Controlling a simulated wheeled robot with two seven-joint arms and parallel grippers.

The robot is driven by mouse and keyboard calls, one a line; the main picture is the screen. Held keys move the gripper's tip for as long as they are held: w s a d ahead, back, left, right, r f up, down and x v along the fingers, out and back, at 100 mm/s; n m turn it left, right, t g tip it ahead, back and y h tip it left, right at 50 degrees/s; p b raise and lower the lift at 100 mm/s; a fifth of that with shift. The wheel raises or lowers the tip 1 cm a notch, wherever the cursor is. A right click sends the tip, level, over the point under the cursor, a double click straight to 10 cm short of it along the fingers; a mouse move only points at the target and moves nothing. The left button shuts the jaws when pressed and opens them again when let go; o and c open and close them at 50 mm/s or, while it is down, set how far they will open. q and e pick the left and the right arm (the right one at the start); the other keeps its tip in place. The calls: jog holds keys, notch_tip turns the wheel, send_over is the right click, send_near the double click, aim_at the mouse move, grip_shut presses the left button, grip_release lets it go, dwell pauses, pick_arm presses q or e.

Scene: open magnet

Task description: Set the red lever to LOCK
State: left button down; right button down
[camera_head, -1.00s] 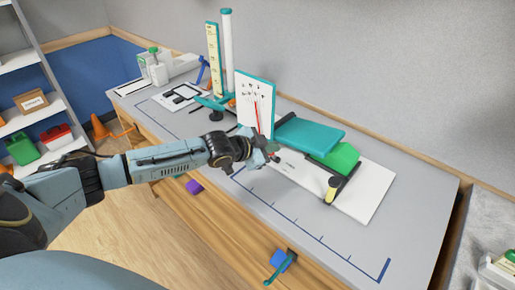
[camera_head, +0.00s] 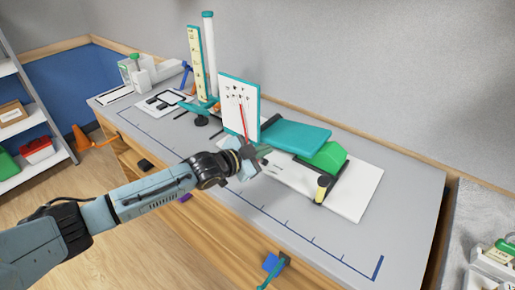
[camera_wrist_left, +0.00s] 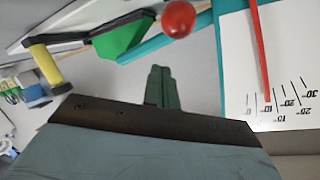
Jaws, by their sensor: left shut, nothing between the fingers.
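My left gripper (camera_head: 262,152) is shut and empty, in front of the teal board on the bench; its closed green fingers also show in the left wrist view (camera_wrist_left: 161,72). A red ball knob (camera_wrist_left: 179,18) is close beyond the fingertips there, with a visible gap in the picture. I take it as the end of the red lever; its stem is not clear, and in the head view my gripper appears to cover it. No LOCK label is readable. My right gripper is not in view.
A white dial panel (camera_head: 229,99) with a red pointer (camera_head: 243,121) stands left of the teal board (camera_head: 296,135). A green block (camera_head: 325,157) and a yellow-and-black post (camera_head: 323,188) are on the white base (camera_head: 360,195). The bench's front right is clear.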

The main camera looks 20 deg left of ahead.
pick_arm(q)
jog(key=v, duration=0.9)
jog(key=shift+s, duration=0.45)
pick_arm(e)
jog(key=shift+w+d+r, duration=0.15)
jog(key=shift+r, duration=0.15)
